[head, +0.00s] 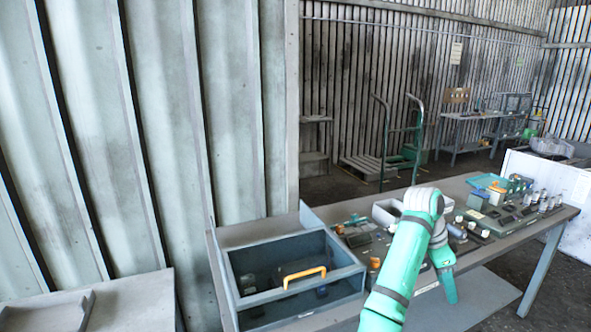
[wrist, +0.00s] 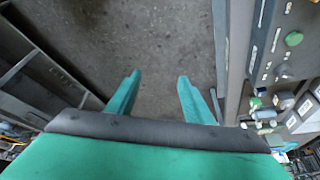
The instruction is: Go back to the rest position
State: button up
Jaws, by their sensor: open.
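My gripper (wrist: 159,79) is open in the wrist view, its two green fingers apart with only the grey floor showing between them. In the head view my green arm reaches up from the bottom edge and bends over the workbench (head: 484,255). One finger of my gripper (head: 449,287) shows there, pointing down near the bench's front edge. Nothing shows in its grasp.
A grey bin with an orange handle (head: 304,277) stands left of my arm. Several small parts and a panel with knobs (head: 506,216) crowd the bench on the right. A green hand truck (head: 413,140) stands behind. Corrugated wall (head: 130,130) fills the left.

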notch_tip(320, 180, down, 25)
jog(key=s+a+n+t+h, duration=0.2)
jog(key=n+t+h, duration=0.1)
jog(key=n, duration=0.2)
jog(key=s+a+f+n+t, duration=0.3)
jog(key=s+a+f, duration=0.3)
jog(key=f, duration=0.1)
jog(key=s+a+f+n+t, duration=0.2)
jog(key=s+a+f+n, duration=0.25)
jog(key=f, duration=0.35)
jog(key=s+a+r+n+t+y, duration=0.1)
jog(key=s+a+n+t+y, duration=0.4)
jog(key=s+a, duration=1.35)
jog(key=s+a+r+n+t+y, duration=0.1)
jog(key=s+a+r, duration=0.3)
jog(key=s+r, duration=0.5)
jog(key=s+a+r+t+y, duration=0.1)
jog(key=s+a+r, duration=0.3)
jog(key=s+r, duration=0.4)
jog(key=shift+s+a+r+n+t+y, duration=0.2)
jog(key=shift+s+r+n+t+y, duration=0.2)
jog(key=shift+r+t, duration=0.1)
